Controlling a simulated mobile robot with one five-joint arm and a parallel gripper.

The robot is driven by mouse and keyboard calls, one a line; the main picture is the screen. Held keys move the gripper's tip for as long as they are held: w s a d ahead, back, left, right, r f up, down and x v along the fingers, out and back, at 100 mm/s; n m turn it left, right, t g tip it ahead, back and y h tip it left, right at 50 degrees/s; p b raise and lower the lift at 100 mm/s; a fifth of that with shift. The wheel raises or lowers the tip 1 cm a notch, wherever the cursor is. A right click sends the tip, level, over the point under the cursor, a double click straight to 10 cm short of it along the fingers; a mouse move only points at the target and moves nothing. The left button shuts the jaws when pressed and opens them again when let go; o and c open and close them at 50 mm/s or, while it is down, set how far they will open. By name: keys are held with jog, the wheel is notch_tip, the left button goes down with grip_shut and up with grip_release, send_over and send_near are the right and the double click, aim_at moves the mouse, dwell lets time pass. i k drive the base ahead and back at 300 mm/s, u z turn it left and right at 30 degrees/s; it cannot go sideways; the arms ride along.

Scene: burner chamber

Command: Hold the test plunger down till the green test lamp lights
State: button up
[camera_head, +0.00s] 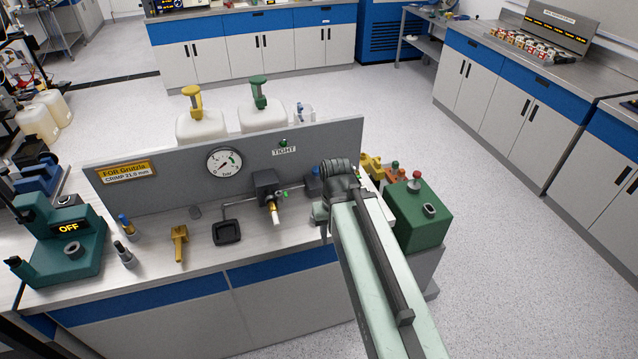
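A small green lamp (283,143) sits above the "TIGHT" label on the grey back panel (135,200); it looks dark green, with no clear glow. In front of the panel is a black block fixture (266,184) with a brass-tipped part and a small green piece. I cannot tell for certain which part is the test plunger; it may be hidden by my arm.
A gauge (224,163) is on the panel. A green box with a red knob (418,215) stands right of my arm. A teal device reading "OFF" (68,235), a yellow tool (180,243) and a black square pad (227,232) are to the left. Pump bottles stand behind the panel.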

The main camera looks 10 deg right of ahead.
aim_at(315, 170)
jog(key=u, duration=0.9)
jog(key=k, duration=0.9)
jog(key=z, duration=0.75)
jog(key=i, duration=1)
jog(key=u, duration=0.05)
